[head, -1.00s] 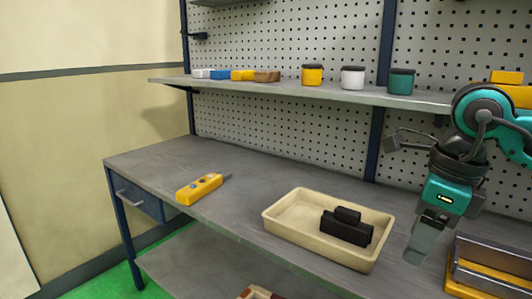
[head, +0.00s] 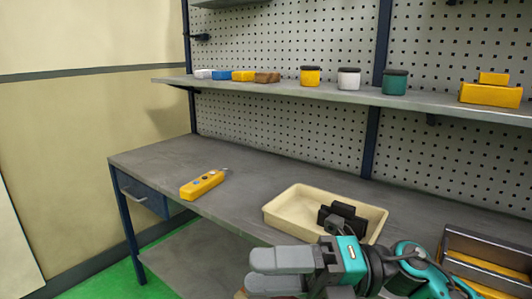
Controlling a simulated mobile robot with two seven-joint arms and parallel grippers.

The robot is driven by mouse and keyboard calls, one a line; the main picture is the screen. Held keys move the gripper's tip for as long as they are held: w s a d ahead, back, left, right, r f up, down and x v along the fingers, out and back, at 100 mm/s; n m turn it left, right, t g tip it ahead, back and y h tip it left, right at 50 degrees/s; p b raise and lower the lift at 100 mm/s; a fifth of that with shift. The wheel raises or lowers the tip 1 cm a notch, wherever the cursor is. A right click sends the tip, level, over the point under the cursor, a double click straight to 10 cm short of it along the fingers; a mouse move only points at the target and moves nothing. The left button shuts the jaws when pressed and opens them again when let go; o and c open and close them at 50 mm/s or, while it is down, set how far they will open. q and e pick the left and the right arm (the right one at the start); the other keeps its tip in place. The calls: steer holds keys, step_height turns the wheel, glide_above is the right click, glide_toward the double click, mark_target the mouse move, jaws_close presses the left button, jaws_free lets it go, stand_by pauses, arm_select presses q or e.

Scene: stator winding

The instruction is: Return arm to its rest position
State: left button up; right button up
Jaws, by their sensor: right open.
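My right gripper (head: 280,270) shows at the lower middle of the head view, with its arm coming in from the lower right. Its grey fingers point left, in front of the bench's front edge, and hold nothing that I can see. It is open. The teal and black wrist covers the front right part of the cream tray (head: 290,193). A black block-like part (head: 345,213) sits in the tray, its lower side partly hidden by my wrist. My left gripper is not in view.
The grey workbench (head: 160,160) is mostly clear on the left, with a yellow handheld controller (head: 202,185) near its front edge. A yellow and grey fixture (head: 480,245) stands at the right. The shelf (head: 300,87) above carries jars and small blocks.

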steer(key=w+d+f+m+t+h, duration=0.3)
steer(key=w+d+f+m+t, duration=0.15)
steer(key=m+t, duration=0.7)
steer(key=w+d+f+m+t+h, duration=0.35)
steer(key=f+m+t, duration=0.35)
steer(key=m, duration=0.8)
steer(key=s+d+f+m+g+h, duration=0.1)
steer(key=s+d+f+m+h, duration=0.2)
steer(key=f, duration=0.4)
steer(key=s+d+f+m+g+h, duration=0.2)
steer(key=s+d+f+m+h, duration=0.1)
steer(key=f, duration=0.5)
steer(key=s+d+f+m+g+h+p, duration=0.1)
steer(key=s+d+f+m+g+h, duration=0.1)
steer(key=s+f+m, duration=0.4)
step_height(320, 180, down, 2)
steer(key=s+d+h, duration=0.1)
steer(key=s+h, duration=0.1)
steer(key=shift+s+h, duration=0.25)
steer(key=shift+h, duration=0.1)
steer(key=shift+d+f, duration=0.1)
steer(key=shift+c, duration=0.5)
